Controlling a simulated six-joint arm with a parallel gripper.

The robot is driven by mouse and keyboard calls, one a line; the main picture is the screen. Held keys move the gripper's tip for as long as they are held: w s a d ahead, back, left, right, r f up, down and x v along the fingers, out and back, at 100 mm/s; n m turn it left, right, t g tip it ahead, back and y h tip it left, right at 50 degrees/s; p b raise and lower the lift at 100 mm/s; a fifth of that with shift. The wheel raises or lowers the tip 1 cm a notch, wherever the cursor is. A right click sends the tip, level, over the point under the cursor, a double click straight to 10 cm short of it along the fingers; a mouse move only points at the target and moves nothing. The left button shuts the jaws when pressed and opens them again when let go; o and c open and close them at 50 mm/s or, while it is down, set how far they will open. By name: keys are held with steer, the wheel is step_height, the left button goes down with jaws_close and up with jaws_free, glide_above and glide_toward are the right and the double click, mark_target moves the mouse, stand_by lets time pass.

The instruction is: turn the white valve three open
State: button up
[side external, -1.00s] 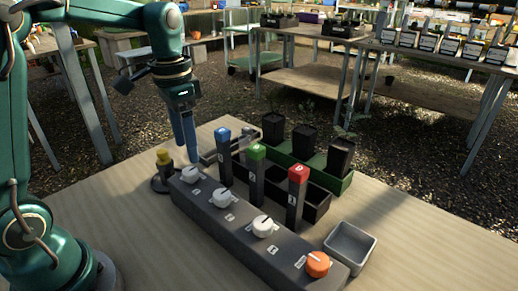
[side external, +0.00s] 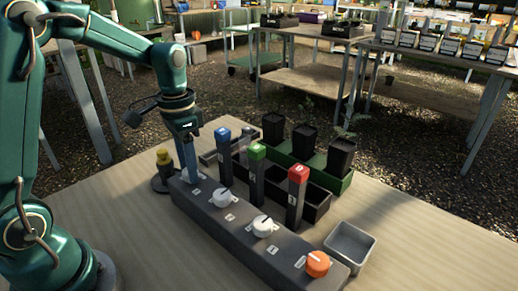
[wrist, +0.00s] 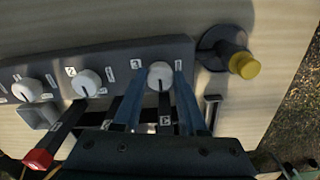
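The white valve three (wrist: 160,77) is the round white knob beside the printed 3, at the end of the dark grey valve bar (side external: 240,238). A dark line on it points down in the wrist view. My gripper (wrist: 159,72) is open, with one blue finger on either side of this knob; a narrow gap seems to show at each side. In the side view my gripper (side external: 190,178) points down at the far end of the bar and its fingers hide most of the knob. Whether the fingers touch it I cannot tell.
Two more white knobs (side external: 262,226) and an orange knob (side external: 317,263) sit along the bar. Blue-, green- and red-topped posts (side external: 297,195) stand close behind it. A yellow-topped post (side external: 163,160) stands near its far end. A grey tray (side external: 350,243) lies at right.

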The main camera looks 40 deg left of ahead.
jaws_close()
steer(key=n, duration=0.8)
steer(key=shift+n, duration=0.3)
steer(key=n, duration=0.4)
steer(key=shift+d, duration=0.1)
steer(key=n, duration=0.5)
steer(key=shift+n, duration=0.3)
